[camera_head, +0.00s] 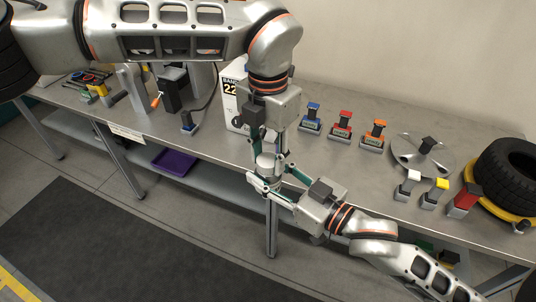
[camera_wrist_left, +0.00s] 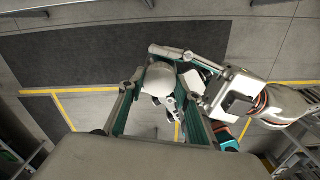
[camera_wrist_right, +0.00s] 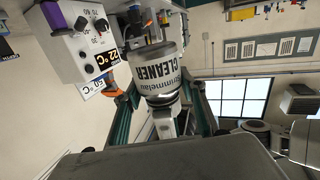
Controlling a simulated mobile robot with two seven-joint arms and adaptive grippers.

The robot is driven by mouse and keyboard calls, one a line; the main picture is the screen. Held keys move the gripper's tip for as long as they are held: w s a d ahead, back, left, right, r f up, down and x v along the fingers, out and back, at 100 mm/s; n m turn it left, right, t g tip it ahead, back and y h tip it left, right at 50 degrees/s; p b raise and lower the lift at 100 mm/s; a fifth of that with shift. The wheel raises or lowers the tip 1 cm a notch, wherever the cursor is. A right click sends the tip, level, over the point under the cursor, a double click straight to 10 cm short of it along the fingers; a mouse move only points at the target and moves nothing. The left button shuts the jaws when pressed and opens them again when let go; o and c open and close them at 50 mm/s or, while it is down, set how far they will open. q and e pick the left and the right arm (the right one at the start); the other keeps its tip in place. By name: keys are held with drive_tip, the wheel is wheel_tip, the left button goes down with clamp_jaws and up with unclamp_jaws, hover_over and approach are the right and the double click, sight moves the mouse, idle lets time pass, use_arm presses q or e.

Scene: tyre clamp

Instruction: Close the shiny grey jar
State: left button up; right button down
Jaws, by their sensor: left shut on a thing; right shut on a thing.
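The shiny grey jar (camera_head: 269,182) is held in the air in front of the table edge, roughly upright. In the right wrist view its grey body (camera_wrist_right: 160,80) carries a "CLEANER" label. My right gripper (camera_head: 268,187) comes in from the right and is shut around the jar body. My left gripper (camera_head: 268,152) points down from above and is shut on the pale rounded lid (camera_wrist_left: 160,78) at the jar's top. The lid is in line with the body. The fingers hide the seam, so I cannot tell whether lid and body touch.
The grey table (camera_head: 330,165) runs behind both grippers. On it stand a white box (camera_head: 234,95) marked 22, blue, red and orange-topped blocks (camera_head: 341,125), a round metal plate (camera_head: 420,152) and a tyre (camera_head: 510,170). A purple tray (camera_head: 175,161) lies on the lower shelf. Open floor lies in front.

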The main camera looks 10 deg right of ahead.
use_arm(q)
drive_tip(key=m, duration=0.5)
drive_tip(key=shift+m, duration=0.3)
drive_tip(key=m, duration=0.6)
drive_tip(key=o, duration=1.3)
wheel_tip(320, 180, up, 12)
drive_tip(key=shift+f, duration=0.1)
